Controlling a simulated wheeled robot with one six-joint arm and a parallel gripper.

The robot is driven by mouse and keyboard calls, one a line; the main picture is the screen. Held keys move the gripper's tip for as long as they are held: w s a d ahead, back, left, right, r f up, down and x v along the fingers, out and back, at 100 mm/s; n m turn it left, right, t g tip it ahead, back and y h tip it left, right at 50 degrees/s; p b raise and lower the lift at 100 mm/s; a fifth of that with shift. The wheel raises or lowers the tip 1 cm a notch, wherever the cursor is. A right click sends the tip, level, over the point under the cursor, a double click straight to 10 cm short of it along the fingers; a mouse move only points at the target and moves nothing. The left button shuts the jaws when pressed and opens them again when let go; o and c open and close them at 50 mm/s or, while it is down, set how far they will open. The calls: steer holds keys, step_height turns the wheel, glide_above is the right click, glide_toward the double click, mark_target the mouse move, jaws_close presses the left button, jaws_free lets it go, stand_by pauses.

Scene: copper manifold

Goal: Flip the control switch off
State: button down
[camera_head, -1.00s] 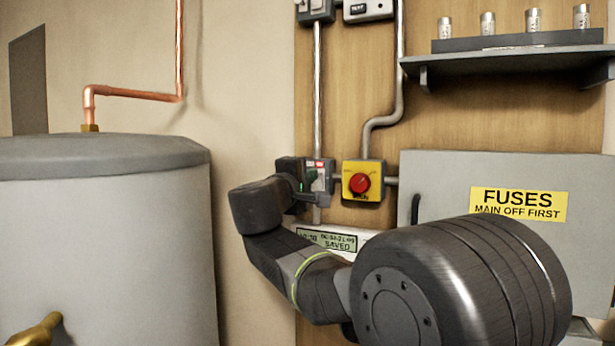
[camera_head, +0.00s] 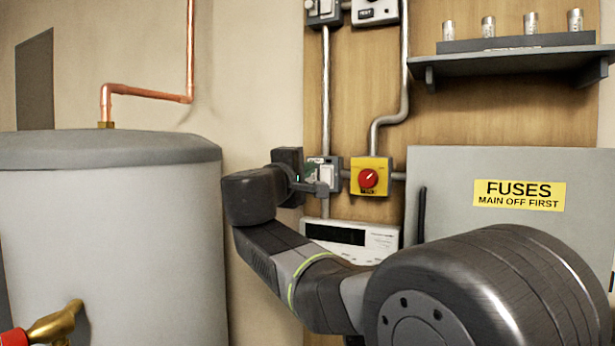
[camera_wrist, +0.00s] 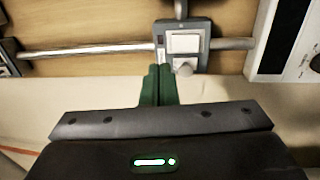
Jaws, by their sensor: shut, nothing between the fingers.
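A grey switch box (camera_head: 331,164) with a white rocker plate is on the wooden board, left of a yellow box (camera_head: 372,175) with a red rotary knob. No label I can read says which one is the control switch. My gripper (camera_head: 318,188) is in front of the grey box and hides part of it. In the wrist view the grey box (camera_wrist: 195,27) shows its white plate and a pale rounded piece at its lower edge. My gripper's green fingers (camera_wrist: 158,85) are together and empty, beside that piece; I cannot tell whether they touch it.
A meter (camera_head: 380,238) with a dark display is below the switch boxes. A grey fuse cabinet (camera_head: 440,180) is to the right, under a shelf (camera_head: 505,59). A grey tank (camera_head: 110,220) with a brass tap (camera_head: 55,325) stands at left. Conduits join the boxes.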

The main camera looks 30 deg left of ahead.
steer(key=s+d+b, duration=0.1)
steer(key=s, duration=0.6)
steer(key=shift+r, duration=0.4)
